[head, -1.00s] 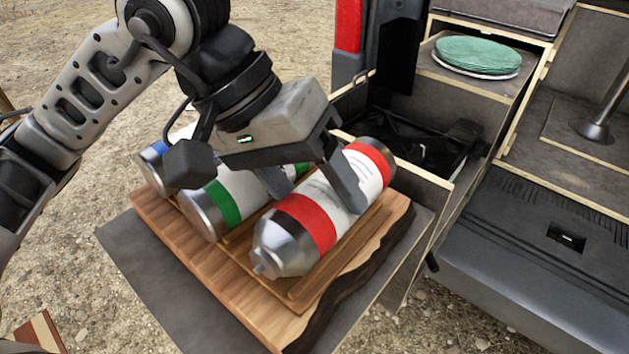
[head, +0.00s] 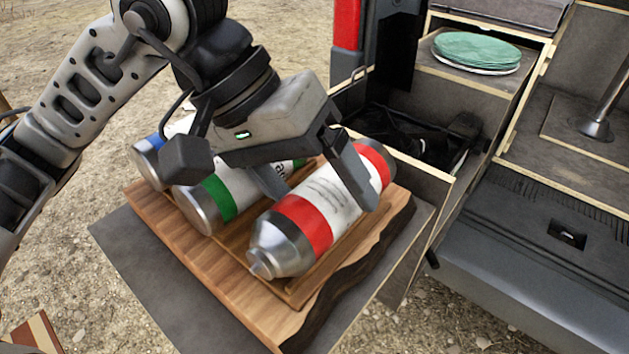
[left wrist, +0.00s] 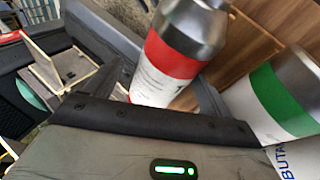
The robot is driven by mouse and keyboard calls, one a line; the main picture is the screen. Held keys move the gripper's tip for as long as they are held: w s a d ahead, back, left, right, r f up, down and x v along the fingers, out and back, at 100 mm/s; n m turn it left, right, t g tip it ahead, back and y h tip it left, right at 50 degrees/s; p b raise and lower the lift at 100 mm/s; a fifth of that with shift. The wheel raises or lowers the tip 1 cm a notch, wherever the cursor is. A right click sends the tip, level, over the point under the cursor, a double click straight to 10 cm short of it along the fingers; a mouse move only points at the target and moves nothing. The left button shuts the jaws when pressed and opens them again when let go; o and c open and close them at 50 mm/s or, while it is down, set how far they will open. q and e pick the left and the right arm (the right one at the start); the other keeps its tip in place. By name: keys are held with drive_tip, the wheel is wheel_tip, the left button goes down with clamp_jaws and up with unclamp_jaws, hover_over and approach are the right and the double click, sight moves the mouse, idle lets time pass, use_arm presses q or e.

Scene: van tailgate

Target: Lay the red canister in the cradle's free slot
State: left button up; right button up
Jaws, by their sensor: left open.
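The red canister (head: 315,222), silver with red bands and a white label, lies along the right slot of the wooden cradle (head: 232,272), beside the green-banded canister (head: 220,198). My left gripper (head: 318,194) is open, one finger on each side of the red canister; the left finger is between the two canisters. Whether a finger still touches it I cannot tell. In the left wrist view the red canister (left wrist: 172,62) shows past the gripper body, with the green-banded one (left wrist: 275,98) to its right. My right gripper is out of view.
A blue-banded canister (head: 148,160) lies in the cradle's left part, partly behind my gripper. The cradle rests on a dark grey panel (head: 135,262). Behind are an open drawer (head: 415,140) and a shelf with green plates (head: 477,50). The van bumper (head: 540,240) is at right.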

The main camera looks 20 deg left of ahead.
use_arm(q)
drive_tip(key=shift+a, duration=0.15)
drive_tip(key=v, duration=1.5)
drive_tip(key=shift+a+r, duration=0.15)
drive_tip(key=shift+r, duration=0.25)
drive_tip(key=shift+s, duration=0.1)
